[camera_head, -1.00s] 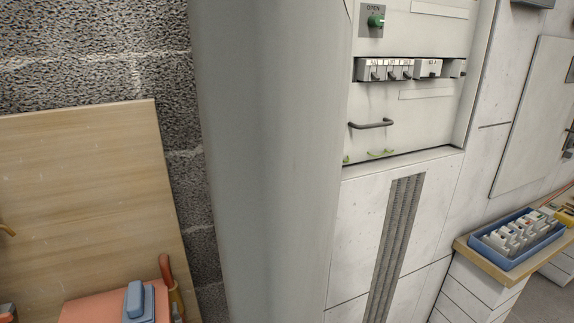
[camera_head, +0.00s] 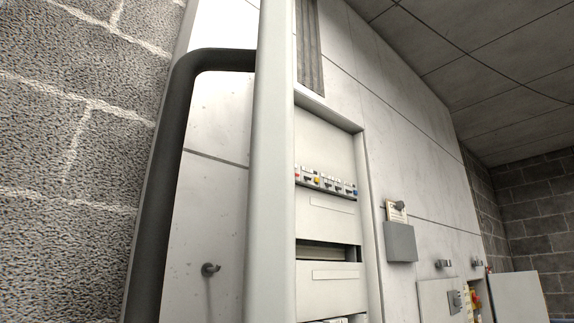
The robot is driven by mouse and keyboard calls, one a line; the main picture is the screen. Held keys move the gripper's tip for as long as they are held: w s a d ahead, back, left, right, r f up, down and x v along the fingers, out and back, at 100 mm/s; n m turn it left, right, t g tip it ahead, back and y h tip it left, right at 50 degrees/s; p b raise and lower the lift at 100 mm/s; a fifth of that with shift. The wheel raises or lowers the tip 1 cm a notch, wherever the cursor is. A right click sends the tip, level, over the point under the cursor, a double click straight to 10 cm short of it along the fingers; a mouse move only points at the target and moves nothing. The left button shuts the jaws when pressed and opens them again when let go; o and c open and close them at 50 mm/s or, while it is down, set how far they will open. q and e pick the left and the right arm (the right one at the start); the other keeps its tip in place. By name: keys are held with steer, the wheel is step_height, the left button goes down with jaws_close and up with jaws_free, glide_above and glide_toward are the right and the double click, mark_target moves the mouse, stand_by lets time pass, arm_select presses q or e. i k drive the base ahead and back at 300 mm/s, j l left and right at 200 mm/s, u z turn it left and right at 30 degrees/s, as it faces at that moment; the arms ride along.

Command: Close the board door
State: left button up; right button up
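The board (camera_head: 330,222) stands open in the middle of the head view. Inside it are a row of breakers (camera_head: 326,181), a dark slot (camera_head: 329,252) and blank label strips. A tall pale grey upright (camera_head: 268,190) runs along the board's left side from top to bottom of the view. It may be the board door seen nearly edge-on, but I cannot tell for sure. No handle shows on it. The lower part of the board is cut off by the bottom edge. Neither of my grippers is in view.
A black pipe (camera_head: 152,200) bends down the wall on the left, near a small knob (camera_head: 210,268). To the right are a grey holder with papers (camera_head: 399,240), a smaller panel (camera_head: 443,300) and an open grey door-like panel (camera_head: 518,297). A block wall (camera_head: 60,160) is far left.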

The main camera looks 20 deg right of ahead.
mark_target(269, 291)
steer(key=j+z, duration=0.35)
steer(key=k+j+z, duration=0.1)
steer(key=z, duration=0.3)
steer(key=k+l+z, duration=0.2)
steer(key=k+l, duration=0.15)
